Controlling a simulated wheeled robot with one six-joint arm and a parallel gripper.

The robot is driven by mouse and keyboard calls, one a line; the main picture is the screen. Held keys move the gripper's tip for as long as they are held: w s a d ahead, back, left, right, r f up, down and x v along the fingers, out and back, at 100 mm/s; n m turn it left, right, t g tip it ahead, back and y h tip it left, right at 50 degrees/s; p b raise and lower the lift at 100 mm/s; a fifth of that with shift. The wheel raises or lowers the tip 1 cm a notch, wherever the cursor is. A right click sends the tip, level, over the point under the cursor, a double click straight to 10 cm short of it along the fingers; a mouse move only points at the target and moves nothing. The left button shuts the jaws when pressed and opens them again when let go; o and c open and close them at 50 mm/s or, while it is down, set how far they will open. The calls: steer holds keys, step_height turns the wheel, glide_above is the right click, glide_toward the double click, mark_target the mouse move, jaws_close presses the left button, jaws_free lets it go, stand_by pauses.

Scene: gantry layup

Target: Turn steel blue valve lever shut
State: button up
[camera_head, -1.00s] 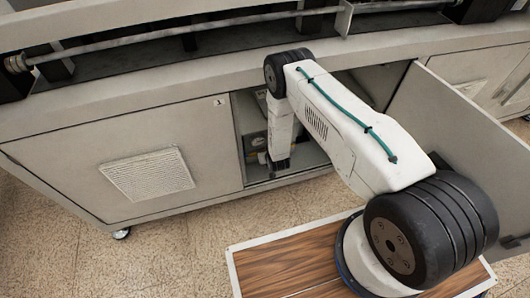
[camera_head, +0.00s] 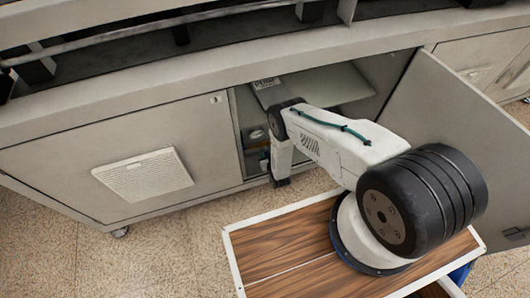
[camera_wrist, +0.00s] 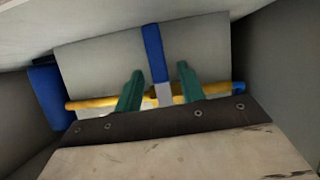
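The blue valve lever (camera_wrist: 154,50) stands upright in the wrist view, across a horizontal yellow pipe (camera_wrist: 95,103). Its lower part is grey, and its base is hidden behind the dark edge of my wrist. My gripper (camera_wrist: 158,78) has two green fingers, one on each side of the lever. Gaps show between each finger and the lever, so it is open. In the head view my arm reaches into the open cabinet; the fingers and lever cannot be made out there.
The cabinet's open door (camera_head: 455,130) stands right of my arm. A closed panel with a vent (camera_head: 143,175) is at left. A shelf (camera_head: 335,88) lies inside the opening. In the wrist view a blue block (camera_wrist: 48,92) sits at the pipe's left and a grey wall (camera_wrist: 275,70) at right.

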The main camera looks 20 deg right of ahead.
steer(key=shift+w+f, duration=0.2)
steer(key=shift+w, duration=0.3)
jaws_close()
steer(key=shift+a+m, duration=0.15)
steer(key=shift+m, duration=0.15)
jaws_free()
steer(key=v, duration=0.8)
